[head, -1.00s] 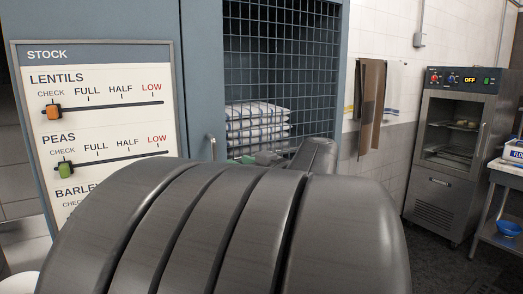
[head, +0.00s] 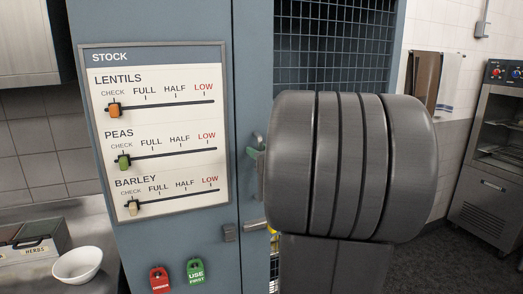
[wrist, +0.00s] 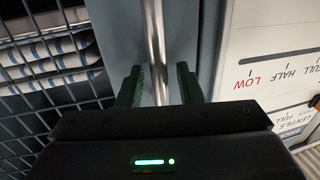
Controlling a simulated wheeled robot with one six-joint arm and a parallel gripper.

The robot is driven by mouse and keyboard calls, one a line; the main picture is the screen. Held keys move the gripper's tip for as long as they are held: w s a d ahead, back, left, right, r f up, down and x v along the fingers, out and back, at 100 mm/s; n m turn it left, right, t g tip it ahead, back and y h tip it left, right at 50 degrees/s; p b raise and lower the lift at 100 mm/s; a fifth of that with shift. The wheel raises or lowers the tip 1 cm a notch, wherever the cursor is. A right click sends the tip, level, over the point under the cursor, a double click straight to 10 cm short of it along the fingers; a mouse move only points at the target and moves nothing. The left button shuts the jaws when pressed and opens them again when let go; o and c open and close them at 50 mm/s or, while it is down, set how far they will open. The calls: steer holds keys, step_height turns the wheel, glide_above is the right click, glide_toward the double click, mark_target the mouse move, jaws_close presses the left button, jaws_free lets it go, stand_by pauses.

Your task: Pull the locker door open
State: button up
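The blue locker door (head: 254,60) has a wire mesh panel (head: 340,40) and appears closed. Its upright metal handle (wrist: 155,35) stands between the two green fingers of my gripper (wrist: 158,88) in the wrist view. The fingers are open, one on each side of the bar, with a visible gap to it. My dark grey arm hides most of the gripper, the handle and the lower mesh.
A stock board (head: 160,130) with sliders hangs left of the door. Below it are a red tag (head: 159,279) and a green tag (head: 196,272). A white bowl (head: 78,265) sits on the left counter. An oven (head: 492,190) stands at the right, with floor between.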

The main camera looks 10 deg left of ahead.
jaws_close()
